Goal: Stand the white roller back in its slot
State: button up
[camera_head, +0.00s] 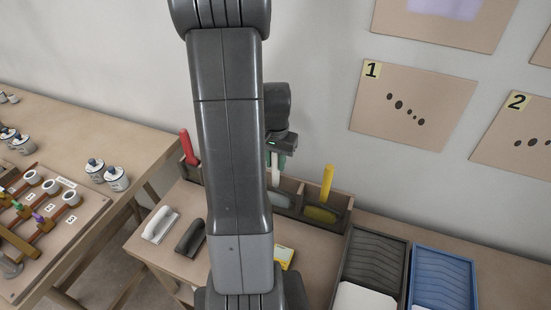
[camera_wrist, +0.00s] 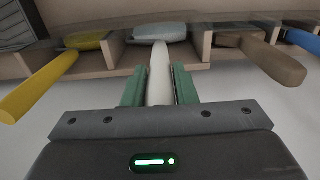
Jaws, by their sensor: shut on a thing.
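The white roller's handle (camera_wrist: 160,82) runs between the green fingers of my gripper (camera_wrist: 160,86) in the wrist view, and the gripper is shut on it. Its pale head (camera_wrist: 160,53) is at one compartment of the wooden rack (camera_wrist: 193,78), between the yellow and brown tools; I cannot tell whether it rests on the bottom. In the head view my gripper (camera_head: 277,152) is above the rack (camera_head: 290,186), with the white handle (camera_head: 274,163) hanging upright below it. My arm hides part of the rack there.
A yellow-handled tool (camera_head: 327,183) stands right of the white one in the head view, a red-handled one (camera_head: 188,147) to the left. The wrist view shows a brown tool (camera_wrist: 262,58) and a blue one (camera_wrist: 302,39). Dark (camera_head: 372,262) and blue trays (camera_head: 443,278) lie at right.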

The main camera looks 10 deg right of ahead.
jog(key=o, duration=1.1)
jog(key=shift+f, duration=0.8)
jog(key=shift+c, duration=0.2)
jog(key=shift+r, duration=0.15)
notch_tip(320, 180, up, 9)
jog(key=p, duration=0.7)
jog(key=shift+s+r, duration=0.1)
jog(key=shift+r, duration=0.1)
jog(key=shift+f, duration=0.1)
jog(key=f+b, duration=0.5)
jog(key=f, duration=0.2)
jog(key=shift+w, duration=0.2)
jog(key=shift+s, duration=0.1)
